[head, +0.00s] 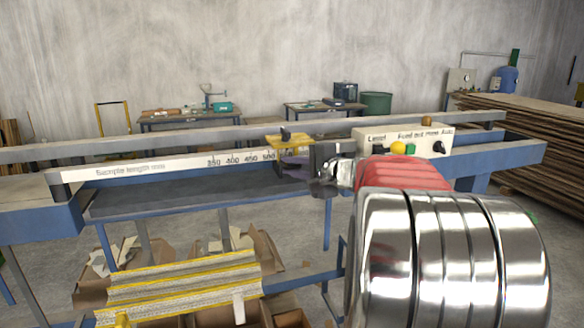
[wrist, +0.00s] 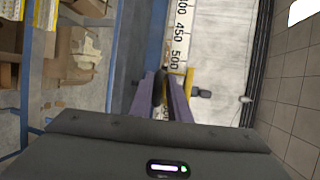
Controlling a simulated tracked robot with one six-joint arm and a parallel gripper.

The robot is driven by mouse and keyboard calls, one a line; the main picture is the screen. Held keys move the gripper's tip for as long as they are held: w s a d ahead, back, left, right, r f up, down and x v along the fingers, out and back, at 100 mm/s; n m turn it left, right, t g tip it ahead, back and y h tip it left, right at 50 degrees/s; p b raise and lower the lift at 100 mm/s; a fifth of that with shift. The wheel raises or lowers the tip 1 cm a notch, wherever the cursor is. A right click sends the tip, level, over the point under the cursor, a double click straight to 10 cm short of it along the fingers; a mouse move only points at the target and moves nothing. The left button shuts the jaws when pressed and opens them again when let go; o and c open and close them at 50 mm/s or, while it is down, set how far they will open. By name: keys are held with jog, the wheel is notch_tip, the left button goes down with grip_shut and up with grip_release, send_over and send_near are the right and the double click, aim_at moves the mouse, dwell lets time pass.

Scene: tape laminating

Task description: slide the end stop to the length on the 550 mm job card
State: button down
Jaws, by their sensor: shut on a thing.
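The yellow end stop (head: 288,141) sits on the rail of the blue machine, just right of the 500 mark on the white scale (head: 160,168). A dark knob tops it. My gripper (head: 292,166) reaches in from the right and is shut on the end stop's lower part. In the wrist view the purple fingers (wrist: 165,88) close in front of the yellow end stop (wrist: 188,82), and the 450 and 500 marks show beyond. I cannot make out a readable job card.
A control box (head: 404,140) with a yellow button and a black knob stands on the rail right of the stop. A stack of yellow-edged strips (head: 180,285) lies below in front. Cardboard scraps lie under the machine. The rail left of the stop is clear.

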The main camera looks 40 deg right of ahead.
jog(key=c, duration=1.8)
grip_release()
jog(key=shift+f, duration=0.55)
jog(key=shift+r, duration=0.1)
jog(key=shift+r, duration=0.2)
jog(key=shift+s, duration=0.15)
jog(key=v, duration=1.3)
jog(key=shift+s, duration=0.3)
jog(key=shift+w+a, duration=0.1)
jog(key=shift+a, duration=0.05)
